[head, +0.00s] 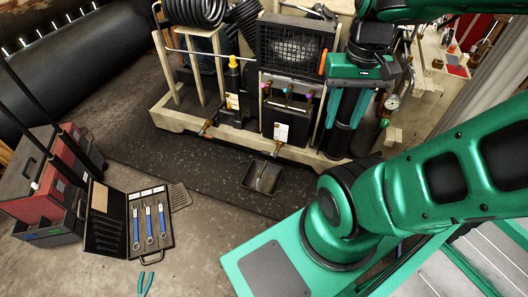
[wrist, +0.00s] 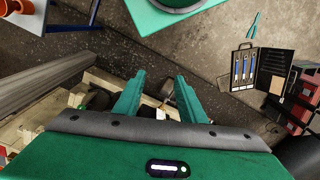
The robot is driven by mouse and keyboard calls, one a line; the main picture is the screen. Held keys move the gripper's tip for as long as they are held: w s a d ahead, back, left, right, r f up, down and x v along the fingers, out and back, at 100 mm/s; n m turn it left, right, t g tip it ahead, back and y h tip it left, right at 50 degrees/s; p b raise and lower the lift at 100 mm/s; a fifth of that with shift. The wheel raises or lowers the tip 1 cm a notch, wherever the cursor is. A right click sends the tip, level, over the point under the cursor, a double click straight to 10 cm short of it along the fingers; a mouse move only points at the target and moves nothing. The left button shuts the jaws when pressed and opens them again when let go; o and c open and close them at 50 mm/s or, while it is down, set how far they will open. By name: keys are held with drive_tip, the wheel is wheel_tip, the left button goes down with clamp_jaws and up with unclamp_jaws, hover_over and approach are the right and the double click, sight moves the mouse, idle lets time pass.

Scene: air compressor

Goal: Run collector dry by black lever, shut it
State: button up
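The compressor unit (head: 290,45) stands on a pale frame at the back middle of the head view. Several small valves with coloured knobs (head: 288,90) sit on its front below the black mesh panel. A brass fitting (head: 277,148) sits low on the frame, above a black drip pan (head: 263,176) on the floor. I cannot make out for certain which part is the collector or its black lever. My gripper (head: 347,108) points down in front of the unit's right part, right of the knobs. In the wrist view my gripper (wrist: 157,95) has its fingers apart, with nothing visibly held.
A black cylinder with a yellow top (head: 233,62) and another brass fitting (head: 205,127) are left of the knobs. A gauge (head: 392,103) is at right. An open tool case (head: 128,225) and red toolbox (head: 58,180) stand at left. The dark floor strip in front is mostly clear.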

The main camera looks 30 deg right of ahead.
drive_tip(key=w+d+f+n, duration=0.1)
drive_tip(key=w+d+f, duration=0.1)
drive_tip(key=w, duration=0.6)
drive_tip(key=w+d+f+n, duration=0.2)
drive_tip(key=w+d, duration=0.1)
drive_tip(key=w, duration=0.4)
drive_tip(key=n+t+h, duration=0.1)
drive_tip(key=n+h, duration=0.1)
drive_tip(key=n, duration=0.9)
hover_over(265, 152)
drive_tip(key=s+a, duration=0.1)
drive_tip(key=a, duration=0.1)
wheel_tip(265, 152, down, 49)
drive_tip(key=f, duration=0.3)
drive_tip(key=d+f, duration=0.1)
drive_tip(key=f, duration=0.3)
drive_tip(key=w+f, duration=0.1)
drive_tip(key=f, duration=0.3)
drive_tip(key=shift+d+f, duration=0.1)
drive_tip(key=shift+d, duration=0.25)
clamp_jaws()
